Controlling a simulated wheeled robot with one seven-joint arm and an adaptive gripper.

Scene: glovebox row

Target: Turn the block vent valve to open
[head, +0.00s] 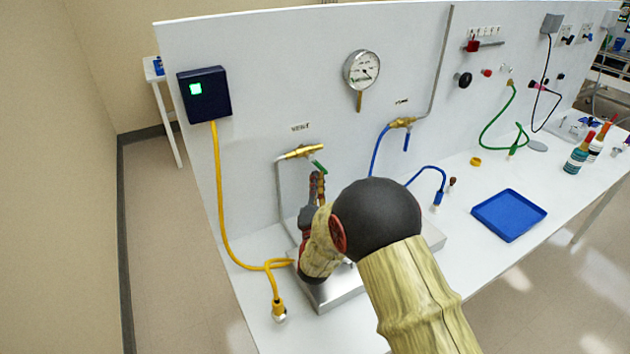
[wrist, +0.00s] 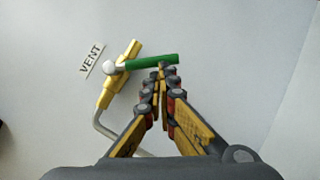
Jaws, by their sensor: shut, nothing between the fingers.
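The vent valve is a brass body (head: 303,152) on the white panel under a "VENT" label (head: 300,127). In the wrist view the brass body (wrist: 107,93) runs diagonally. Its green lever (wrist: 143,62) reaches right from a silver pivot, at an angle across the body. In the head view the green lever (head: 319,167) slants down and right. My gripper (wrist: 162,73) is shut and empty, fingertips at the underside of the lever's free end. I cannot tell if they touch it. In the head view my gripper (head: 317,178) is just below the lever, partly hidden by my arm.
A grey pipe (head: 278,200) runs down from the valve. To its right are another brass valve (head: 403,122) with a blue hose and a gauge (head: 361,70). A yellow cable (head: 219,190) hangs at left. A blue tray (head: 508,214) lies on the bench, partly surrounded by free surface.

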